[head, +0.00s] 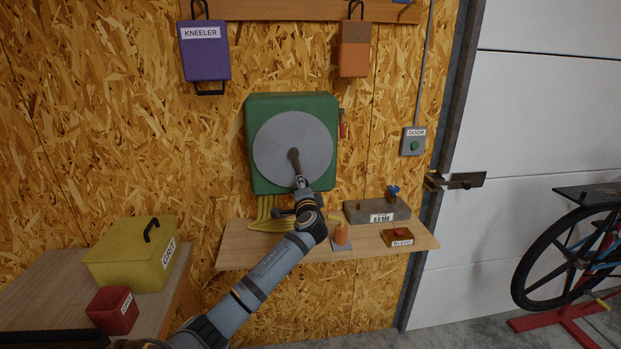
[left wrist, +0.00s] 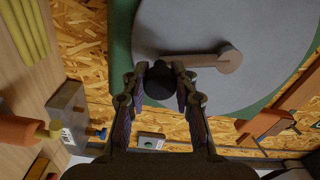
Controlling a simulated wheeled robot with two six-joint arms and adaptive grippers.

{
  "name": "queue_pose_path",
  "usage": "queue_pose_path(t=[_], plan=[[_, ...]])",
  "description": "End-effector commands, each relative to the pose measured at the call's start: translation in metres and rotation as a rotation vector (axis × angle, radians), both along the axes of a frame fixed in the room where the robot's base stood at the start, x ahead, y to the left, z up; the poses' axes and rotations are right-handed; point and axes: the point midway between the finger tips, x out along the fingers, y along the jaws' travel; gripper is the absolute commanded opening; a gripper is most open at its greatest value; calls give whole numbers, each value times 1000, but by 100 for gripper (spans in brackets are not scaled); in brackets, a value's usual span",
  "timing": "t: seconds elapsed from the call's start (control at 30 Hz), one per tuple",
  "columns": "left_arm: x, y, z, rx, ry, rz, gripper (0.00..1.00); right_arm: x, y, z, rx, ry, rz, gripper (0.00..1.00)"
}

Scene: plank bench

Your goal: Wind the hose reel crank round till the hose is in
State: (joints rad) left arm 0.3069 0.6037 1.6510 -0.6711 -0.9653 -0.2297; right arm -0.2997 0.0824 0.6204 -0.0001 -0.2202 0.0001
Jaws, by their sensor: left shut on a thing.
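The hose reel (head: 266,115) is a green housing on the wall with a round grey disc (head: 310,135). Its short brown crank (head: 294,158) points down from the disc's middle. It also shows in the left wrist view (left wrist: 205,60), with a dark knob (left wrist: 160,82) at its end. My left gripper (head: 301,186) is at the crank's lower end, its fingers (left wrist: 160,72) shut around the knob. The yellow hose (head: 265,212) hangs in several strands below the reel onto the shelf. My right gripper is not in view.
The wooden shelf (head: 235,255) below the reel carries a grey gauge block (head: 360,213) with a blue valve, an orange piece (head: 341,235) and a BLEED button box (head: 398,237). A yellow GRIT box (head: 125,260) and small red box (head: 112,310) stand left.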

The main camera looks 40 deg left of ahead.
Motion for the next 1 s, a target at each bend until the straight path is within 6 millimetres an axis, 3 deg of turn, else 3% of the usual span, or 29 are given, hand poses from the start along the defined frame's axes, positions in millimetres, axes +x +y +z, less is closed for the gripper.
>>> queue_pose_path(t=[0.03, 0.5, 1.0], plan=[[-4, 5, 12, 45, 27, 4, 0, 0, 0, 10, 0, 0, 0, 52], [-28, 26, 15, 289, 311, 6, 0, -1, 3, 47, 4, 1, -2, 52], [-38, 35, 17, 388, 426, 6, 0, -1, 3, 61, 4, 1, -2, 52]])
